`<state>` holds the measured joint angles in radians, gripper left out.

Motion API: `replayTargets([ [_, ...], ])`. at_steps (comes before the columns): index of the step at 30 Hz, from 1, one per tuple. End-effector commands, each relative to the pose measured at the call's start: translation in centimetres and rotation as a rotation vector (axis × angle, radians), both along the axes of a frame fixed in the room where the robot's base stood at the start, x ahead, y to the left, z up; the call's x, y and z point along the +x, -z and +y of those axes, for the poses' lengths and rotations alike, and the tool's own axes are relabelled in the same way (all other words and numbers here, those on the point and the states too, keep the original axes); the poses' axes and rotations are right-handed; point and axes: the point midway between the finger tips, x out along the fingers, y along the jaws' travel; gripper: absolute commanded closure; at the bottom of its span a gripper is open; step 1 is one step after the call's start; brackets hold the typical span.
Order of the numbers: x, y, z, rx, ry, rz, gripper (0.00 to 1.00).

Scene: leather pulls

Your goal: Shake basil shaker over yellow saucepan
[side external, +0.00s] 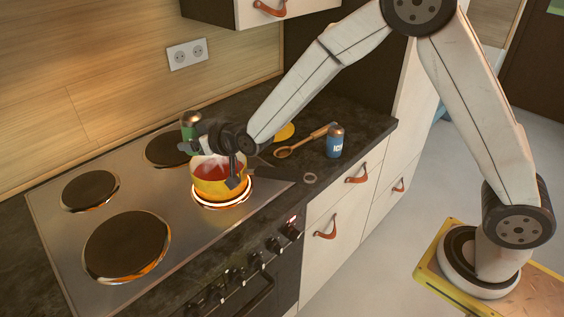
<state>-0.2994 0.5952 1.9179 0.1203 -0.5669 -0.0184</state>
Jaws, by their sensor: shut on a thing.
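The yellow saucepan (208,188) stands on the front-right burner, which glows around its base. Red contents show inside it. My gripper (189,145) is above the saucepan's back-left rim, shut on a green shaker with a copper-coloured cap (191,120), which I take to be the basil shaker. The shaker looks about upright, cap up. Its lower part is partly hidden by the gripper, and no label can be read. A whitish haze, perhaps steam, hangs over the pan and blurs the fingers.
A blue shaker (335,142) with a copper cap stands on the dark counter at right. The other burners are bare. The counter's front edge has drawers with leather pulls (326,228) below.

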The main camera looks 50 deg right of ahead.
Motion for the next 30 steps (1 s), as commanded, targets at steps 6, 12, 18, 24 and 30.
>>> replayTargets([
  [6, 0.0, 0.08, -0.25, 0.085, 0.001, 0.0, 0.94],
  [12, -0.03, 0.14, -0.4, 0.186, 0.0, -0.001, 0.94],
  [18, -0.02, 0.23, -0.63, 0.298, 0.0, -0.002, 0.94],
  [24, -0.03, 0.27, -0.59, 0.427, -0.001, -0.005, 0.94],
  [30, -0.02, 0.37, -0.64, 0.57, 0.0, -0.007, 0.94],
])
